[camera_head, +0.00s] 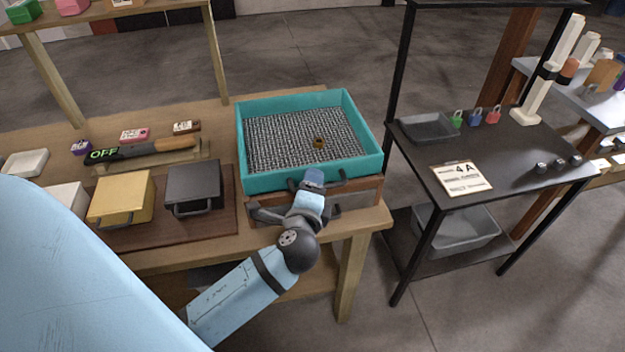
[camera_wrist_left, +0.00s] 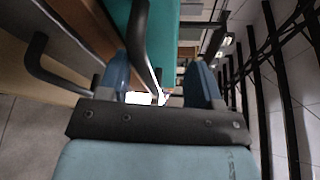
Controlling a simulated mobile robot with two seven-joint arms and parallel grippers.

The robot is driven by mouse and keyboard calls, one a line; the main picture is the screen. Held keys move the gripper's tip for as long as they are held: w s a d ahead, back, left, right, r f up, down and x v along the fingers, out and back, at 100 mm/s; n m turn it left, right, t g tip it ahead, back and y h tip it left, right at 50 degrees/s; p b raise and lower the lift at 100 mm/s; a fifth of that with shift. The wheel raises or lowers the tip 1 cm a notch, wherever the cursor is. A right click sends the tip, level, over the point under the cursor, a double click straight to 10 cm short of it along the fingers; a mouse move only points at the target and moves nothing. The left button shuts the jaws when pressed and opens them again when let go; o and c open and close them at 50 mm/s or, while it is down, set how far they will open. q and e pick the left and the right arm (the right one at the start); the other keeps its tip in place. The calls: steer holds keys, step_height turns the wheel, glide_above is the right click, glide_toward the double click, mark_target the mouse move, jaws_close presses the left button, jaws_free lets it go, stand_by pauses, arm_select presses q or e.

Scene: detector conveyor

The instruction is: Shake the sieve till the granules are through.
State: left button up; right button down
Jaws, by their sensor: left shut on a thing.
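The sieve (camera_head: 258,183) is a teal square-framed box with a grey speckled bed inside; I cannot tell mesh from granules there. One small brownish-gold ring-like thing (camera_head: 319,143) lies on that bed. The sieve rests on a wooden box (camera_head: 369,190) at the bench's right end. My left gripper (camera_head: 314,181) is at the sieve's front side, shut on its dark handle (camera_head: 340,180). In the left wrist view the handle (camera_wrist_left: 140,45) runs between the two blue fingers. What lies under the sieve is hidden. My right gripper is not in view.
Left of the sieve, a dark grey box (camera_head: 193,187) and a yellow box (camera_head: 120,197) stand on a brown board. A black table (camera_head: 520,165) with a tray (camera_head: 428,127) and small padlocks stands to the right, across a narrow gap.

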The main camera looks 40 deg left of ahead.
arm_select(q)
steer(key=f+b+v, duration=0.1)
steer(key=v, duration=0.6)
steer(key=shift+s, duration=0.25)
steer(key=shift+d+f, duration=0.1)
steer(key=shift+f, duration=0.05)
stand_by(0.5)
steer(key=shift+f, duration=0.1)
